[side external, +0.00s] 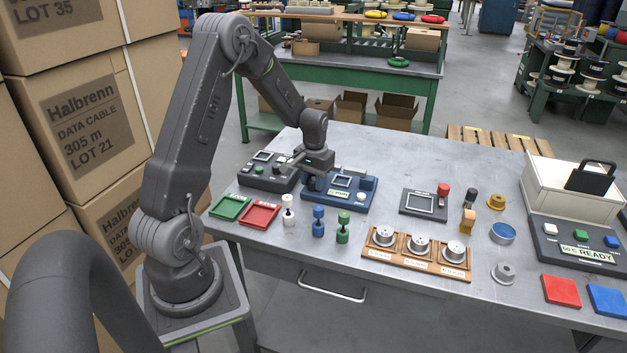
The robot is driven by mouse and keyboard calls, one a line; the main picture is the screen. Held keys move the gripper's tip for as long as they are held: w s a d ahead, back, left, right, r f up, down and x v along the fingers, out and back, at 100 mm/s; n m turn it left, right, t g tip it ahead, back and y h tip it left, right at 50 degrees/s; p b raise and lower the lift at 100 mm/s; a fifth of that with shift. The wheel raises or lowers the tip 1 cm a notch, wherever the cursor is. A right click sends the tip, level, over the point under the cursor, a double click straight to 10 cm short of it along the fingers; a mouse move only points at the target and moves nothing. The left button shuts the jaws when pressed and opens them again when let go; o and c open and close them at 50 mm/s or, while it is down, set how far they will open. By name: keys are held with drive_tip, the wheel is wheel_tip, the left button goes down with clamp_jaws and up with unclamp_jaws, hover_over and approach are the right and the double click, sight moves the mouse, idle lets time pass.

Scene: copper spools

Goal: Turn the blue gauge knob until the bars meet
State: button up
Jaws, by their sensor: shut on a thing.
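The blue gauge (347,201) is a blue box on the grey table, with a small screen (342,181) and a pale label on its top. The screen is too small for me to read its bars.
A dark grey gauge (262,182) stands close on the left. In front are a green tray (230,207), a red tray (260,214) and white, blue (318,221) and green spools. A wooden rack (417,261) and a red-knobbed box (423,205) stand to the right.

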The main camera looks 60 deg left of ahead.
sight(314, 180)
drive_tip(key=m, duration=0.4)
drive_tip(key=shift+m, duration=0.3)
drive_tip(key=o, duration=0.6)
drive_tip(key=shift+o, duration=0.2)
wheel_tip(314, 180, up, 14)
drive_tip(key=shift+d, duration=0.15)
